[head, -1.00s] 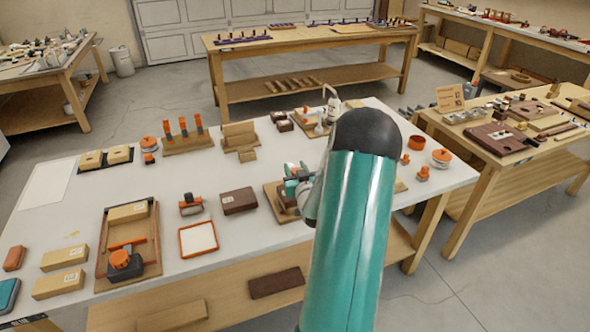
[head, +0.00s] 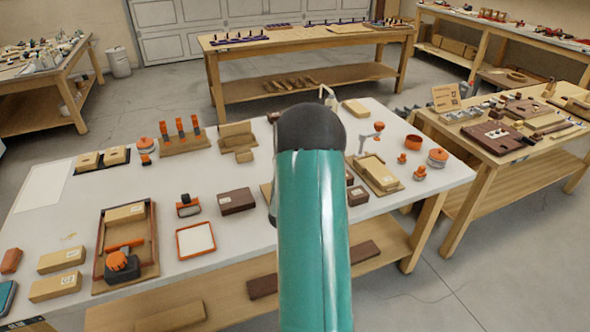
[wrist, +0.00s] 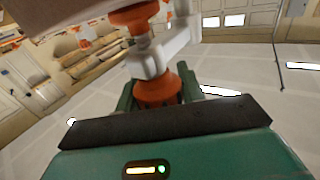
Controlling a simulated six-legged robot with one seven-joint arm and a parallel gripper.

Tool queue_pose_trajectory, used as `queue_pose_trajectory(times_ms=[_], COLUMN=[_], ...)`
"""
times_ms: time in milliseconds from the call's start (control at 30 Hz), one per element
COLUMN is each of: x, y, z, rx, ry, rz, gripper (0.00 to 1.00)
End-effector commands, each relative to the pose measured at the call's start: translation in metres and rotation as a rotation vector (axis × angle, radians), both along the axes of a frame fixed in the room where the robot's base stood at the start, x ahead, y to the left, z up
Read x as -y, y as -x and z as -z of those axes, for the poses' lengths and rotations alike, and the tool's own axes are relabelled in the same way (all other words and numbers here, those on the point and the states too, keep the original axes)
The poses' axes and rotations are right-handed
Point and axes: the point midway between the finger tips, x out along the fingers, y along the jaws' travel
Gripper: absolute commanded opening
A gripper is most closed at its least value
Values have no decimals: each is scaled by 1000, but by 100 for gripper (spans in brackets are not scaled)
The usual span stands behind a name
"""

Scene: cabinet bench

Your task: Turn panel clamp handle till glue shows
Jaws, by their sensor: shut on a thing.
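In the wrist view, my gripper's (wrist: 157,92) two green fingers are shut on the orange clamp handle (wrist: 156,88), one on each side. A pale grey clamp body (wrist: 152,52) rises from the handle, with an orange part (wrist: 134,14) at its top. A pale brown block (wrist: 45,14) is beside it at the upper left. No glue shows. In the head view, my arm hides the gripper and the held handle. A grey clamp with an orange top (head: 378,127) stands by a wooden fixture (head: 381,178) to the right of my arm.
Orange jars (head: 437,157) are at the right end. A second bench (head: 480,205) stands close on the right.

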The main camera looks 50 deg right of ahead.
Motion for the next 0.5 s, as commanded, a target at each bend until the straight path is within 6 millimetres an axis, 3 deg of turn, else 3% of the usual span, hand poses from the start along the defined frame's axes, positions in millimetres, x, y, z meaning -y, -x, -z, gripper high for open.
queue_pose_trajectory(times_ms=[200, 233, 333, 500], x=[0, 0, 0, 0], y=[1, 1, 1, 0], z=[1, 1, 1, 1], rx=[-1, -1, -1, 0], ry=[-2, -2, -2, -1], rz=[1, 1, 1, 0], gripper=[16, 40, 60, 60])
